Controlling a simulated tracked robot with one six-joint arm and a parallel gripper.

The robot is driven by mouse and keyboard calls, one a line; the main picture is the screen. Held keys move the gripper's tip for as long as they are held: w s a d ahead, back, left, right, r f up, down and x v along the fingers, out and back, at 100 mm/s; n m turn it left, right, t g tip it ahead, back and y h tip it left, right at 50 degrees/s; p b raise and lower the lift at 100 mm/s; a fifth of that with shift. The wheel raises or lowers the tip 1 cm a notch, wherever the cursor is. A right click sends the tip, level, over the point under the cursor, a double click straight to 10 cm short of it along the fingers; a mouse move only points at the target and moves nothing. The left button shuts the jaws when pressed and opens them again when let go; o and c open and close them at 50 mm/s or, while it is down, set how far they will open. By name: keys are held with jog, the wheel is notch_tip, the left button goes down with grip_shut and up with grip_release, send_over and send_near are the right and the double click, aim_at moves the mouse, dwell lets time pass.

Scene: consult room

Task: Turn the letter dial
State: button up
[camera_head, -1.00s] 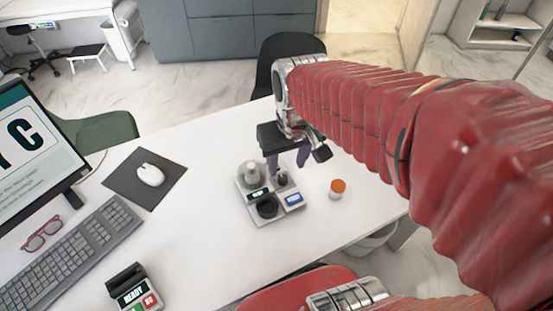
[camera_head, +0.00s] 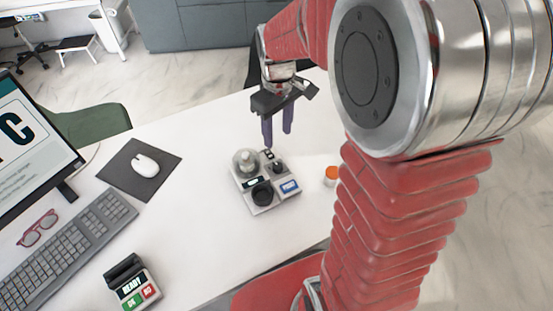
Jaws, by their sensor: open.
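A small grey control box (camera_head: 236,190) stands on the white table near the middle of the view. It carries a pale rounded knob (camera_head: 246,162) at the back left, a black round dial (camera_head: 262,194) at the front, a small dark knob (camera_head: 277,167) at the right and a blue label or button (camera_head: 289,187). I cannot tell which control is the letter dial. My gripper (camera_head: 278,139) is open and empty, its two dark fingers pointing down just above and behind the box, apart from it. A screen (camera_head: 25,150) at the left shows a large letter C, partly cut off.
An orange-capped bottle (camera_head: 331,176) stands right of the box, close to my arm in the picture. A card reader (camera_head: 131,284), keyboard (camera_head: 68,250), red glasses (camera_head: 38,228) and mouse (camera_head: 146,165) on a dark mat lie left. The table (camera_head: 200,230) is clear between them and the box.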

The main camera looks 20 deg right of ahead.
aim_at(278, 166)
jog(key=shift+f, duration=0.1)
dwell(0.3)
notch_tip(278, 166, down, 14)
jog(key=shift+r, duration=0.15)
dwell(0.6)
jog(key=shift+c, duration=0.4)
jog(key=c, duration=1)
jog(key=shift+o, duration=0.2)
